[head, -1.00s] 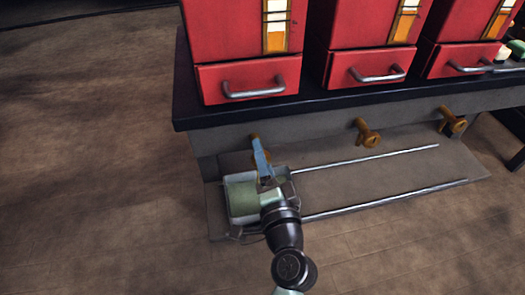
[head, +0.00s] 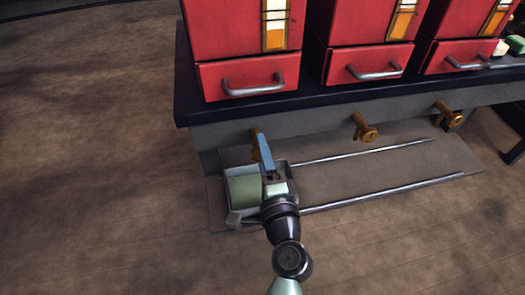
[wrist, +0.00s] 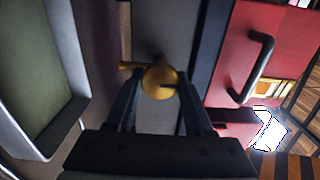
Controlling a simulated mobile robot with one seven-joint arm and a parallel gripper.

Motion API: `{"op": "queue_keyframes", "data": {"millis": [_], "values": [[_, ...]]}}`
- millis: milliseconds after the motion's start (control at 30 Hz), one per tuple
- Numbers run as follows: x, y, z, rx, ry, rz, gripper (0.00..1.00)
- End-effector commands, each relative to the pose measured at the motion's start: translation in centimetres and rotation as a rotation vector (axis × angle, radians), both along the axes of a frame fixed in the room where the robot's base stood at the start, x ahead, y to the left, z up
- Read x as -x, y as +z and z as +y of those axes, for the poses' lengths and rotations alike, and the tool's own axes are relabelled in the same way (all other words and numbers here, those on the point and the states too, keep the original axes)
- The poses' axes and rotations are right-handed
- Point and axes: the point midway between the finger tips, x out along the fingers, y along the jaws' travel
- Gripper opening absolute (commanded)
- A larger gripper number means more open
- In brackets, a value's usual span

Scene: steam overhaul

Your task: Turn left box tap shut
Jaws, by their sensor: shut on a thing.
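The left box tap (head: 255,134) is brass and sticks out of the grey panel under the left red box. In the head view my gripper (head: 264,152) covers most of it. In the wrist view the tap's round brass knob (wrist: 160,82) sits between the two dark fingers of my gripper (wrist: 160,92), with a short brass bar pointing left. My gripper is shut on the tap. The finger contact faces and the tap's lower part are hidden.
A metal tub (head: 230,214) with green inside stands on the floor plate under the tap, close to my wrist. Two rails (head: 385,193) run right from it. Two more brass taps (head: 366,128) (head: 449,114) are to the right. The left drawer handle (head: 253,88) juts out above.

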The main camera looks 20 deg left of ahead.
Motion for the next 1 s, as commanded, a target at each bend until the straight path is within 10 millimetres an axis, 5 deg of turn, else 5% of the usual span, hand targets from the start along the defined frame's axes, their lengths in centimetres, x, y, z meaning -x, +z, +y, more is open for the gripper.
{"op": "queue_keyframes", "data": {"millis": [133, 167, 300, 667, 1000], "values": [[0.0, -0.1, -0.1, -0.002, -0.001, 0.003, 0.00], [0.0, -0.1, -0.1, -0.002, -0.001, 0.003, 0.56], [0.0, -0.1, -0.1, -0.001, -0.001, 0.002, 0.80], [0.3, 0.0, -0.2, 0.000, -0.001, 0.001, 0.80], [5.3, 0.0, -3.7, -0.001, -0.004, 0.006, 0.80]]}}
